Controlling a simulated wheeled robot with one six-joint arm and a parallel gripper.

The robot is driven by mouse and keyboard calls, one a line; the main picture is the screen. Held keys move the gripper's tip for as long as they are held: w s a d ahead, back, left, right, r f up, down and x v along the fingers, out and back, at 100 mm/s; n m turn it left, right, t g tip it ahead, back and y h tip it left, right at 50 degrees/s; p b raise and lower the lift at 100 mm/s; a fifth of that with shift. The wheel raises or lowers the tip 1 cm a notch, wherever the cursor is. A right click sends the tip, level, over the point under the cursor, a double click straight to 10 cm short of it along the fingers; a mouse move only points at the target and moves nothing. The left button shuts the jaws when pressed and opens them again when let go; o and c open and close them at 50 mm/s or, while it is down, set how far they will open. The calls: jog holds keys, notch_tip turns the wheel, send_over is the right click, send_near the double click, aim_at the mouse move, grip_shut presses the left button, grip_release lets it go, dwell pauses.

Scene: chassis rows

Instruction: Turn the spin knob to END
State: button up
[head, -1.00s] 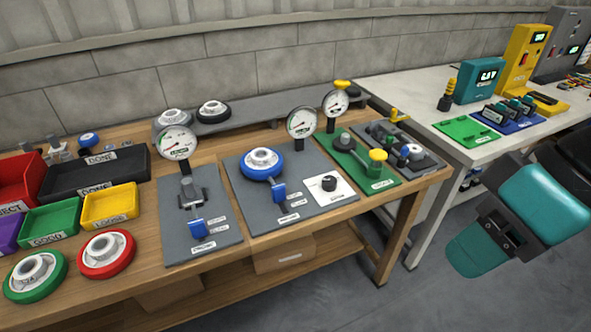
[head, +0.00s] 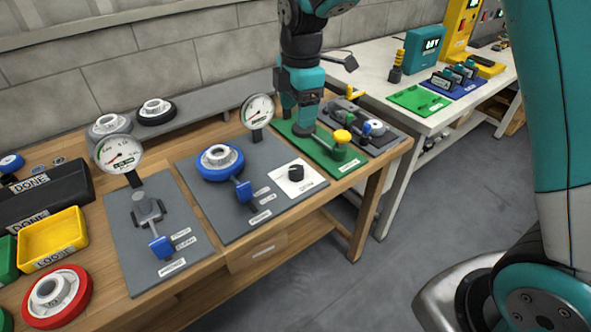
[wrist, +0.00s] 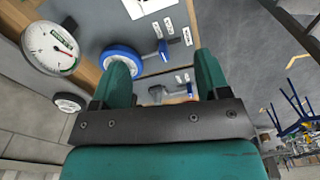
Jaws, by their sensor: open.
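The spin knob (head: 296,171) is a small black knob on a white square plate (head: 310,184), at the right end of the grey board with the blue wheel. Its pointer direction and labels are too small to read. My gripper (head: 302,126) hangs over the green board, behind and above the knob and apart from it. In the wrist view my gripper (wrist: 162,62) has two teal fingers spread wide, with nothing held between them. A white plate edge shows at the top of that view; the knob itself is not seen there.
The blue wheel (head: 220,161) and a blue-handled lever (head: 244,192) are left of the knob. A yellow-topped post (head: 342,138) stands on the green board (head: 348,165) to the right. The floor in front is clear.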

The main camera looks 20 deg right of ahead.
aim_at(296, 169)
jog(key=w+f, duration=0.1)
jog(key=f, duration=0.5)
jog(key=w+f+n+p, duration=0.1)
jog(key=f, duration=0.6)
jog(key=w+f+n, duration=0.1)
jog(key=f, duration=0.6)
jog(key=shift+w+d+h+p, duration=0.15)
jog(key=shift+d+h+p, duration=0.15)
jog(key=shift+d, duration=0.1)
jog(key=c, duration=0.9)
